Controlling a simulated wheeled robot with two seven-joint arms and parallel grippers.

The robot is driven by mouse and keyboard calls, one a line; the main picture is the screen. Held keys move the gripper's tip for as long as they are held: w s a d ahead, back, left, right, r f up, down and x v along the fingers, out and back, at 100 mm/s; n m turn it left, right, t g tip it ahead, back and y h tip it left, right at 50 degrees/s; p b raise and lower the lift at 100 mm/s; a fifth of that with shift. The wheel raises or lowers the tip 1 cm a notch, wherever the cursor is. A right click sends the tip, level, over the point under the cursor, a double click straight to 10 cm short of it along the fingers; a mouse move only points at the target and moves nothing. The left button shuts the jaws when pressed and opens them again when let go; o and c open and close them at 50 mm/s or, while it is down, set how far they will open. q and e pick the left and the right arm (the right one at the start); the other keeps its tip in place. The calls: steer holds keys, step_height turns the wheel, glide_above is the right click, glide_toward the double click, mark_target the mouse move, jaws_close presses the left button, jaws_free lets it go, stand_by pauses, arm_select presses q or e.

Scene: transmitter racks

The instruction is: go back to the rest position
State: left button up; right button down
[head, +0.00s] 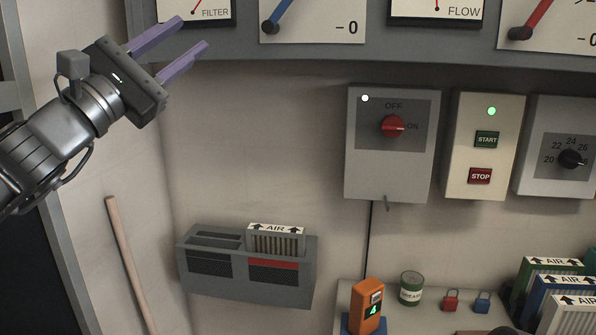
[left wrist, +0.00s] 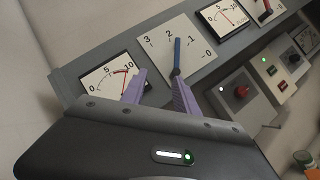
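My left gripper (head: 182,48) is raised at the upper left of the head view, its two purple fingers apart with nothing between them. It is in front of the wall, close below the gauge panel (head: 300,53). In the left wrist view the open fingers (left wrist: 158,92) point toward the panel, with the blue lever (left wrist: 177,57) beyond them. I cannot tell from these views whether the fingers touch the panel. My right gripper is not seen clearly; only a dark rounded part shows at the bottom right edge of the head view.
A switch box with a red knob (head: 393,126) points to ON. A START/STOP box (head: 484,146) and a dial box (head: 561,146) hang beside it. A wooden stick leans at left.

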arm_select(q)
steer(key=w+d+f+m+g+y, duration=0.15)
steer(key=w+f+y, duration=0.3)
steer(key=f, duration=0.95)
steer(key=w+f+m+g+y, duration=0.1)
steer(key=w+f+g+y, duration=0.35)
steer(key=f, duration=0.95)
step_height(320, 180, down, 29)
steer(key=m+g+y, duration=0.2)
steer(key=m, duration=0.3)
steer(key=s+d+f+m+g, duration=0.25)
steer(key=s+f, duration=0.45)
steer(key=f, duration=0.4)
steer(key=s+d+f+m+g, duration=0.15)
steer(key=s+f+m, duration=0.25)
steer(key=s+f, duration=0.55)
steer(key=s+d+f+m+g, duration=0.1)
steer(key=s+d+f+g, duration=0.1)
steer(key=s+f, duration=0.5)
steer(key=s+d+f+m+g+h, duration=0.1)
steer(key=s+d+f+g, duration=0.1)
steer(key=s+f+g, duration=0.2)
steer(key=s+f, duration=0.3)
steer(key=s, duration=0.5)
steer(key=shift+s+f, duration=0.2)
steer(key=shift+f, duration=0.05)
steer(key=shift+w+r, duration=0.1)
